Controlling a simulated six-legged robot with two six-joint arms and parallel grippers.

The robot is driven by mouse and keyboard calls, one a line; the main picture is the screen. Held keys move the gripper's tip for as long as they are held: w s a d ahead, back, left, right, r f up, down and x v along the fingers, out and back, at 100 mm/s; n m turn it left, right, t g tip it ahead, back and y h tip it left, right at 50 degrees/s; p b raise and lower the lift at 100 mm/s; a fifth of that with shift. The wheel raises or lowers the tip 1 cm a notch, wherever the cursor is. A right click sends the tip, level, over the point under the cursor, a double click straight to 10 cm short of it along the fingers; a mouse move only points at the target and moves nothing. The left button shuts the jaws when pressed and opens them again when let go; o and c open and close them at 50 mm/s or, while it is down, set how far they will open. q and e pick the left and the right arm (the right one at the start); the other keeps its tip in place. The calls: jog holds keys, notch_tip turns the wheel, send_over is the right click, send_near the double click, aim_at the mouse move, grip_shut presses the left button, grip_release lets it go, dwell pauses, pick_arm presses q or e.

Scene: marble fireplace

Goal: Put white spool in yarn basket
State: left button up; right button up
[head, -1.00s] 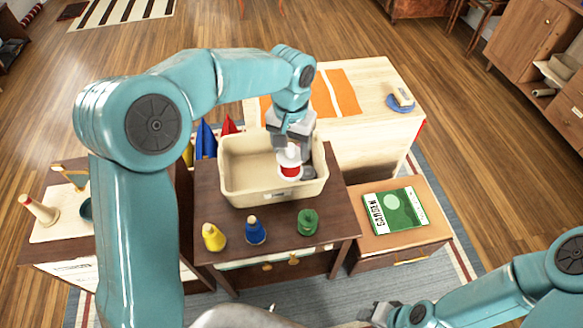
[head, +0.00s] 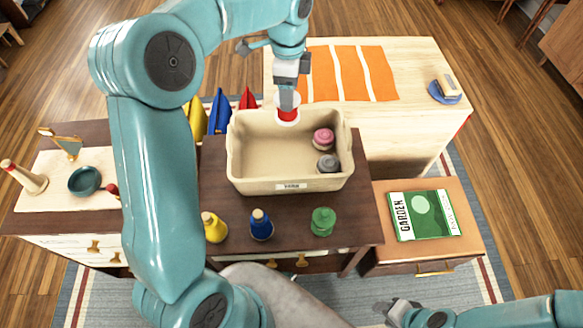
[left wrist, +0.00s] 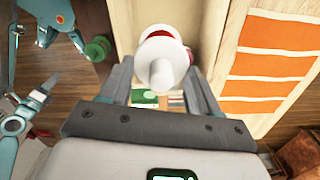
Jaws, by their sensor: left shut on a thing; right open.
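The white spool (head: 288,113), with a red band, is between the fingers of my left gripper (head: 287,97) at the far rim of the yarn basket. My left gripper is shut on it. In the left wrist view the white spool (left wrist: 161,70) is between the fingers, with some red showing at its far end. The cream yarn basket (head: 240,170) stands on the dark table. A pink spool (head: 323,138) and a grey spool (head: 328,163) lie inside it. How high the white spool is over the rim I cannot tell. My right gripper (head: 390,314) is open and empty at the bottom.
Yellow (head: 214,228), blue (head: 261,226) and green (head: 323,221) spools stand in front of the basket. Toy sailboats (head: 221,112) are behind it at left. A garden book (head: 423,216) lies on the right cabinet. An orange-striped cloth (head: 349,74) covers part of the pale table.

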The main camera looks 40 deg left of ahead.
pick_arm(q)
jog(key=s+a+f+m+b, duration=0.3)
jog(key=a+m, duration=0.4)
jog(key=f+b, duration=0.1)
jog(key=f, duration=0.5)
jog(key=f+b, duration=0.1)
jog(key=f, duration=0.6)
jog(key=f+b, duration=0.1)
jog(key=f, duration=0.5)
jog(key=shift+w+d+f+b, duration=0.15)
jog(key=shift+w+f+b, duration=0.1)
jog(key=shift+f+b, duration=0.1)
jog(key=shift+r, duration=0.15)
pick_arm(e)
notch_tip(320, 180, down, 8)
jog(key=shift+s, duration=0.2)
jog(key=shift+a+f, duration=0.1)
pick_arm(q)
jog(key=o, duration=1.4)
jog(key=shift+f, duration=0.2)
jog(key=shift+r, duration=0.1)
